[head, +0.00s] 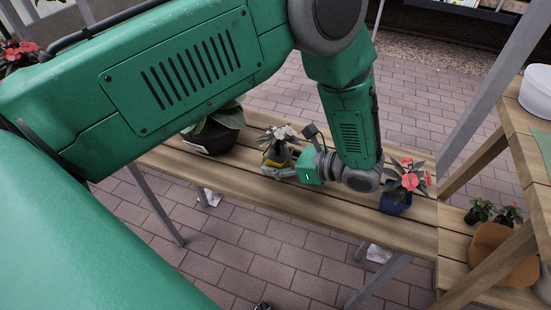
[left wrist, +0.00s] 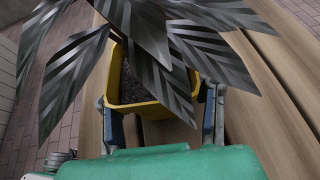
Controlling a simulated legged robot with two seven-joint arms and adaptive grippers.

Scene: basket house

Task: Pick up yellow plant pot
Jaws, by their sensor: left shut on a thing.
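The yellow plant pot (head: 275,161) stands on the wooden bench (head: 240,183), with a grey-leaved plant (head: 281,133) in it. My left gripper (head: 283,172) is at the pot from the right, shut on it. In the left wrist view the pot (left wrist: 129,91) holds dark soil, and the fingers of my left gripper (left wrist: 158,112) lie on both sides of it. Whether the pot touches the bench is hard to tell. My right gripper is not in view.
A blue pot (head: 395,202) with red flowers stands right of my left wrist. A black pot (head: 211,138) with a leafy plant stands left. Small plants and a brown pot (head: 503,252) sit on the right shelf. A white pot (head: 536,92) stands above.

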